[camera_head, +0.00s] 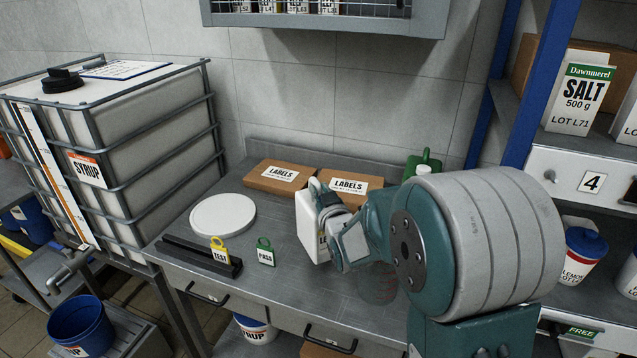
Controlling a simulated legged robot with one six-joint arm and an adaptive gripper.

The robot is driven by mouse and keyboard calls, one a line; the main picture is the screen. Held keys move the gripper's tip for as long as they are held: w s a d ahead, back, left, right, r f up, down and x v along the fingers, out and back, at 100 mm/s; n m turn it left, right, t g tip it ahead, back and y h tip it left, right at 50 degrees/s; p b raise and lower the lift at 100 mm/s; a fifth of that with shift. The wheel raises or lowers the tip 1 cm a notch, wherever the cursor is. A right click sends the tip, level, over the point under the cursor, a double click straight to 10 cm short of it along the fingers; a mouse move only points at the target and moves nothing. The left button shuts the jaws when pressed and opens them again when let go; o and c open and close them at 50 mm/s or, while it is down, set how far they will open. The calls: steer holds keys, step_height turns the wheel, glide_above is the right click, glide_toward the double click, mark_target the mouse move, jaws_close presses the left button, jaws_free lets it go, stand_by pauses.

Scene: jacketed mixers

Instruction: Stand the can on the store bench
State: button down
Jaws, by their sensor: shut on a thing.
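A white can (308,228) with dark lettering, mostly hidden, is in my gripper (328,200). My gripper is shut on it from the right, and its fingers cover part of the can. The can looks upright or slightly tilted, over the grey metal bench (290,288). I cannot tell whether its base touches the bench top. My arm hides the right part of the bench.
A white round disc (223,216), a yellow TEST tag (219,251) in a dark rack (196,256) and a green PASS tag (265,254) are left of the can. Two LABELS boxes (279,177) lie behind. A SYRUP tank (140,130) stands left, a blue-framed shelf (541,85) right.

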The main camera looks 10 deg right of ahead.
steer(key=shift+f, duration=1.8)
steer(key=c, duration=0.6)
jaws_free()
steer(key=shift+f, duration=0.2)
